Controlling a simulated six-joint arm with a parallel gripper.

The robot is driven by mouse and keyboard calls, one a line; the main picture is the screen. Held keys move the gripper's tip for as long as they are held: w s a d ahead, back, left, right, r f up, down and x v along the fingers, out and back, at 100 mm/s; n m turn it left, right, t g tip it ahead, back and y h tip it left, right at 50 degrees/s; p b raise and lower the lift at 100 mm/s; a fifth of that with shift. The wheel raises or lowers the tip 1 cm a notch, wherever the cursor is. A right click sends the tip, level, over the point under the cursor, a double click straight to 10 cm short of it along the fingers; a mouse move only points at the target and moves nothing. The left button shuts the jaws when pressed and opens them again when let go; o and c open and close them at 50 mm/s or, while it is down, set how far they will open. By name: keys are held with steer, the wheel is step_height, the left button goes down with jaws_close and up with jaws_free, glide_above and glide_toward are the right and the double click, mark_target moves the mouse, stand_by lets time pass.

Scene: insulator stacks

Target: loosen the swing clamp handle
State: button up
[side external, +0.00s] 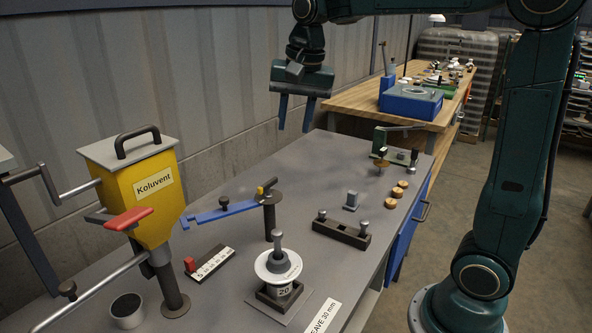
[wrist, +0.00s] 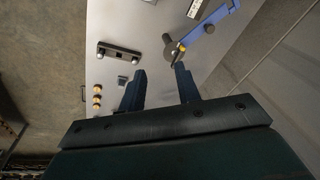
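A blue swing clamp arm (side external: 228,212) sits on a dark upright post (side external: 271,218) on the grey bench. A small yellow and black handle (side external: 267,187) is at the top of the post, where the arm meets it. In the wrist view the blue arm (wrist: 212,25) and yellow handle part (wrist: 181,48) lie just beyond the right finger. My gripper (side external: 294,129) is open and empty, high above the bench and apart from the clamp. Its two dark blue fingers point down in the side view, and they also show in the wrist view (wrist: 160,70).
An insulator stack (side external: 278,266) stands in front of the post. A yellow hopper (side external: 148,195) with a red lever (side external: 128,219) stands at left. A dark block with pegs (side external: 341,232), wooden discs (side external: 397,193) and a green fixture (side external: 381,143) are at right on the bench (side external: 330,165).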

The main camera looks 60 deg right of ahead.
mark_target(268, 182)
steer(key=w+d+f+m+g, duration=0.1)
steer(key=w+d+f+m, duration=0.1)
steer(key=w, duration=0.4)
steer(key=w+d+f+m+g, duration=0.1)
steer(key=w+d+f+m, duration=0.2)
steer(key=w+f+m, duration=0.1)
steer(key=shift+w+d+m, duration=0.2)
steer(key=shift+w+m, duration=0.3)
steer(key=shift+w, duration=0.5)
step_height(268, 182, down, 14)
steer(key=shift+r, duration=0.15)
jaws_close()
